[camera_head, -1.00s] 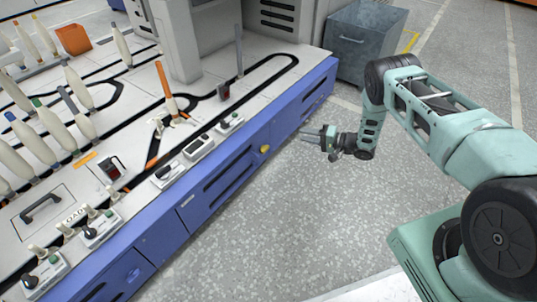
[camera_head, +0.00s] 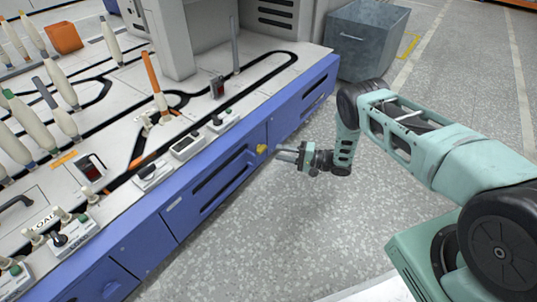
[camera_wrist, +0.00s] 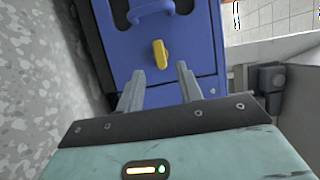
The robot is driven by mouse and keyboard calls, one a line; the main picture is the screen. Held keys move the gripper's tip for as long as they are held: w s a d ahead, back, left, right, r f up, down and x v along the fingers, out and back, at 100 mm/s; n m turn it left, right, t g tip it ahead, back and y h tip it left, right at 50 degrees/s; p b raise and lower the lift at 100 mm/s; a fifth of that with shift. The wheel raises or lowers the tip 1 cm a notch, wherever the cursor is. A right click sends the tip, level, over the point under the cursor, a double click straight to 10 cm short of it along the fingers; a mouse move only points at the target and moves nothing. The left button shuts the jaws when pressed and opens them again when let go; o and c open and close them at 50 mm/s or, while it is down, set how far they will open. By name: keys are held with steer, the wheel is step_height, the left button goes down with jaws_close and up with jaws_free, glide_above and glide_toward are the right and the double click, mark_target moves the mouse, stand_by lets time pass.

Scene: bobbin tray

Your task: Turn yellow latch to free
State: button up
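The yellow latch (camera_head: 262,149) is a small knob on the blue side panel of the machine. In the wrist view the latch (camera_wrist: 160,54) is an elongated yellow handle, nearly upright in the picture and slightly tilted, on the blue panel (camera_wrist: 200,62). My gripper (camera_head: 277,152) is close in front of the latch in the head view. In the wrist view my gripper (camera_wrist: 158,80) has its two grey fingers apart, with nothing between them. The latch shows just beyond the fingertips, roughly centred in the gap; contact is not visible.
A blue handle (camera_wrist: 150,9) sits on the panel above the latch in the wrist view. The machine's white top (camera_head: 110,125) carries bobbins and small switch boxes. A grey bin (camera_head: 365,40) stands behind on the floor. The floor beside my arm is clear.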

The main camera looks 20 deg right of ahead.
mark_target(264, 150)
steer(key=b+x, duration=0.1)
steer(key=x, duration=0.4)
steer(key=shift+w+a+b, duration=0.2)
steer(key=shift+a+b, duration=0.1)
steer(key=shift+b, duration=0.05)
jaws_close()
